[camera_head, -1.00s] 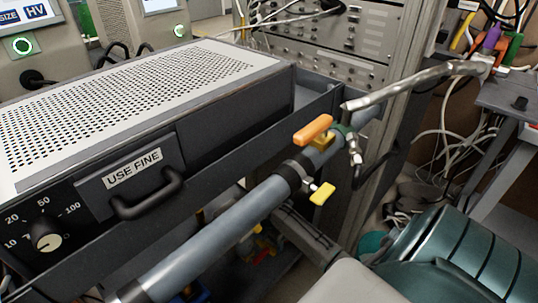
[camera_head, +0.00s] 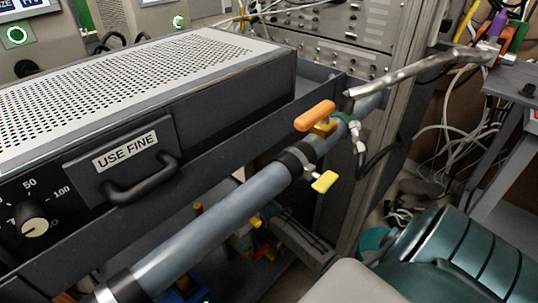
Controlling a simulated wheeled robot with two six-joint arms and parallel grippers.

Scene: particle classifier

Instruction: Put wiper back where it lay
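I cannot make out a wiper in the camera_head view. A dark grey part below the pipe, by the pale rounded shape at the bottom centre, seems to be my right gripper (camera_head: 290,240). It is partly hidden, and I cannot see its fingertips clearly or whether it holds anything. My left gripper is not in view.
A grey pipe (camera_head: 214,219) with an orange handle (camera_head: 315,115) and a yellow handle (camera_head: 324,181) crosses diagonally. Behind it stands a dark box (camera_head: 230,105) marked "USE FINE". A teal ribbed machine (camera_head: 460,260) fills the bottom right. Loose cables (camera_head: 440,140) hang at right.

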